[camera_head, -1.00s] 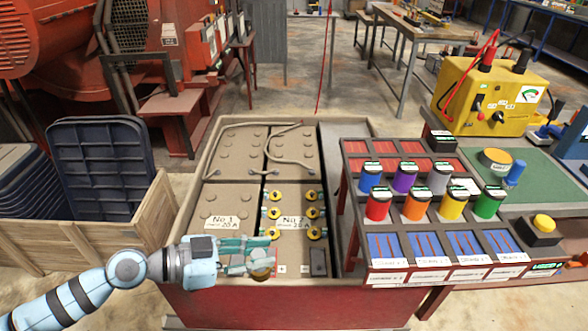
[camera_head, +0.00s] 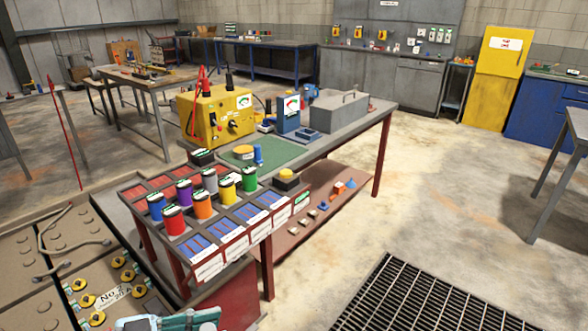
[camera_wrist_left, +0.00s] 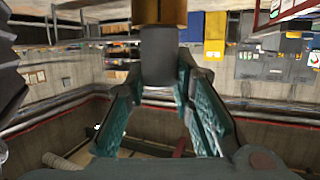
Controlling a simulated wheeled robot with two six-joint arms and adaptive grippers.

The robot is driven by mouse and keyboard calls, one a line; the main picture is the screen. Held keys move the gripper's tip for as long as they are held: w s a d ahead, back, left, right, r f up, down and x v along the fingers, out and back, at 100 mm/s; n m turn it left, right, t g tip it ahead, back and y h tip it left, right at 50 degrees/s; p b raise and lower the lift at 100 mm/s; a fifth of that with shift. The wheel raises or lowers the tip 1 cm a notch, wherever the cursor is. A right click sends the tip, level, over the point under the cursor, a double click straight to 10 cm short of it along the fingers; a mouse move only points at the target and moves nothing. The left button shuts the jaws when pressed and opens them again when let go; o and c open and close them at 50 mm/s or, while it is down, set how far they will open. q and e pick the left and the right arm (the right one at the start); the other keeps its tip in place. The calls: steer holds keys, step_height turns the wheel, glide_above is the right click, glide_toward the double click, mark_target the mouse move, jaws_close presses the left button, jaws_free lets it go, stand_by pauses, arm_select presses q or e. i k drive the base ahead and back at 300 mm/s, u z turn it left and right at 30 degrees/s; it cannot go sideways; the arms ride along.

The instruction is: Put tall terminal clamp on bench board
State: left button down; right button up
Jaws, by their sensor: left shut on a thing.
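My left gripper (camera_head: 196,321) shows only in part at the bottom edge of the head view, beside the battery box. In the left wrist view its two teal-padded fingers (camera_wrist_left: 160,90) are shut on a grey cylinder with a brass-coloured upper part, which I take as the tall terminal clamp (camera_wrist_left: 158,55). The clamp is not clear in the head view. A flat green board (camera_head: 262,160), likely the bench board, lies on the bench behind the coloured pots. My right gripper is not in view.
A rack (camera_head: 228,225) with several coloured pots stands between the battery box (camera_head: 40,240) and the green board. A yellow tester (camera_head: 215,115), a blue meter (camera_head: 288,118) and a grey case (camera_head: 335,112) stand around the board. A floor grate (camera_head: 415,295) lies at lower right.

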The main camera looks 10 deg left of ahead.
mark_target(298, 149)
steer(key=z, duration=0.8)
steer(key=i, duration=1.25)
steer(key=z, duration=0.55)
steer(key=i, duration=1.3)
steer(key=u, duration=1.15)
steer(key=i, duration=0.9)
steer(key=u, duration=0.85)
